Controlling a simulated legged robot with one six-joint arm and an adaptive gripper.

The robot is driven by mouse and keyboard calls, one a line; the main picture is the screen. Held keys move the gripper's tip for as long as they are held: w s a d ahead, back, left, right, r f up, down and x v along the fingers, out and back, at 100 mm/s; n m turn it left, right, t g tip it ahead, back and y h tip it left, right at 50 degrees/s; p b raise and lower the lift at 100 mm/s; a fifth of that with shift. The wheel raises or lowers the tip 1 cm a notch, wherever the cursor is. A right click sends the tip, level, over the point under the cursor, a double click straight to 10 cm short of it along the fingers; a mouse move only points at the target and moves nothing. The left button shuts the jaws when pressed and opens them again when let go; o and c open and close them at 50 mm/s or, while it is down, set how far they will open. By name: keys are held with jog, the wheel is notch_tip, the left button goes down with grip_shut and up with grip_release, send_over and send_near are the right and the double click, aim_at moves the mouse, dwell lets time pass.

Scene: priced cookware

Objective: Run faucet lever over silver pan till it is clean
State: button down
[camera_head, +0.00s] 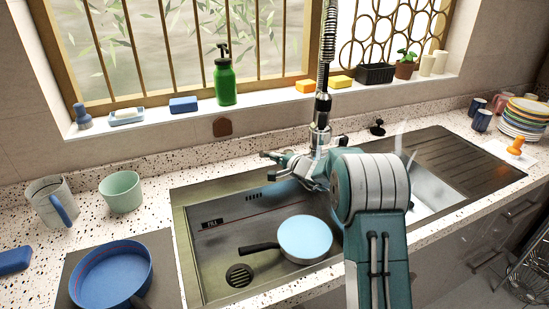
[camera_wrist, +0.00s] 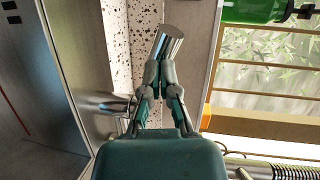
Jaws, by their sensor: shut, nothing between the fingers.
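The pan (camera_head: 305,238) lies in the left sink basin, with a pale blue-looking inside and a dark handle pointing left. No water shows over it. The faucet (camera_head: 321,132), with a tall spring neck, stands behind the sink; my arm partly hides its lower part. My gripper (camera_head: 285,163) is at the sink's back edge, beside the faucet base and above and behind the pan. In the wrist view my gripper (camera_wrist: 163,72) has its fingertips together, empty. A shiny metal cylinder (camera_wrist: 169,42) is just beyond the tips; I cannot tell whether it is the lever or whether they touch.
A blue pan (camera_head: 112,275), a mint cup (camera_head: 121,191) and a pitcher (camera_head: 52,201) stand left of the sink. A green soap bottle (camera_head: 225,82) and sponges line the sill. Stacked plates (camera_head: 525,118) stand far right. The left basin is open around the pan.

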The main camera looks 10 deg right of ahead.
jog(key=shift+a, duration=0.1)
jog(key=shift+a+r+x, duration=0.1)
jog(key=shift+x, duration=0.55)
jog(key=shift+a+r+x, duration=0.1)
jog(key=shift+r+x, duration=0.05)
jog(key=shift+x, duration=0.5)
jog(key=shift+d, duration=0.1)
